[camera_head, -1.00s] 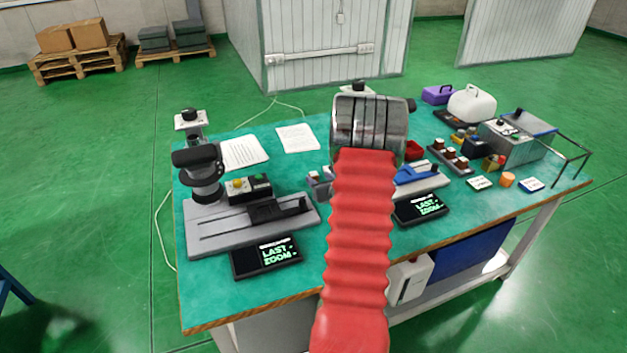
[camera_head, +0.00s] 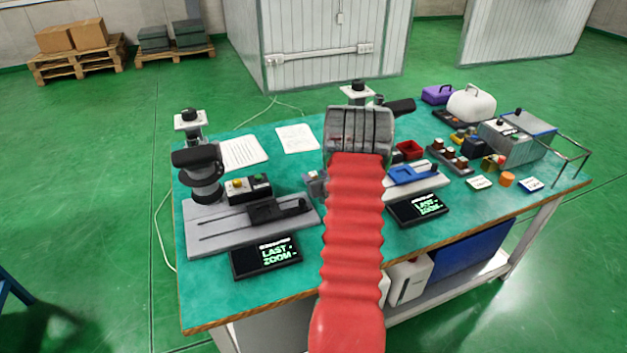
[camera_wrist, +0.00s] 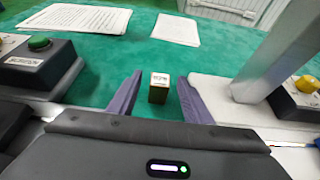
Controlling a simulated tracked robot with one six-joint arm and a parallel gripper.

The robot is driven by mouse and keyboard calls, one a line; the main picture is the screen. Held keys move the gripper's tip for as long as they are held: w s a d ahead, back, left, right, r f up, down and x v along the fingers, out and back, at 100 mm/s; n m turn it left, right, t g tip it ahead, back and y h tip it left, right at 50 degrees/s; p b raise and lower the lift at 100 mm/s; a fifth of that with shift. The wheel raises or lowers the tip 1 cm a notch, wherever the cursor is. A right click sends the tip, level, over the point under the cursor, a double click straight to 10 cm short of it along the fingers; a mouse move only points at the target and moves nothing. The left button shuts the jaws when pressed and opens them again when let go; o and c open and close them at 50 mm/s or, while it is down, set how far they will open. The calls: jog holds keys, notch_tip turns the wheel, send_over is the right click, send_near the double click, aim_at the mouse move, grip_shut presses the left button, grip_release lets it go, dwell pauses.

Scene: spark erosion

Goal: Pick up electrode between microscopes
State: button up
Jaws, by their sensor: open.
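In the wrist view, a small block-shaped electrode (camera_wrist: 159,88) with a pale top and dark brassy sides stands upright on the green mat. My gripper (camera_wrist: 160,88) is open, with one grey-purple finger on each side of the block; there is a gap to each finger. I cannot tell how high the fingertips are above the mat. The left microscope (camera_head: 202,172) stands left of my arm. The right microscope (camera_head: 358,92) is partly hidden behind my arm.
Two dark displays stand in front, the left one (camera_head: 265,256) and the right one (camera_head: 418,210). Paper sheets (camera_head: 243,152) lie at the back. A box with a green button (camera_wrist: 38,58) is left of my gripper, a pale post (camera_wrist: 283,55) right. The table's right side is crowded.

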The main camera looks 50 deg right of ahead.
jog(key=shift+c, duration=0.3)
grip_shut()
jog(key=shift+r, duration=0.2)
notch_tip(320, 180, up, 10)
jog(key=shift+f, duration=0.15)
dwell(0.7)
dwell(0.4)
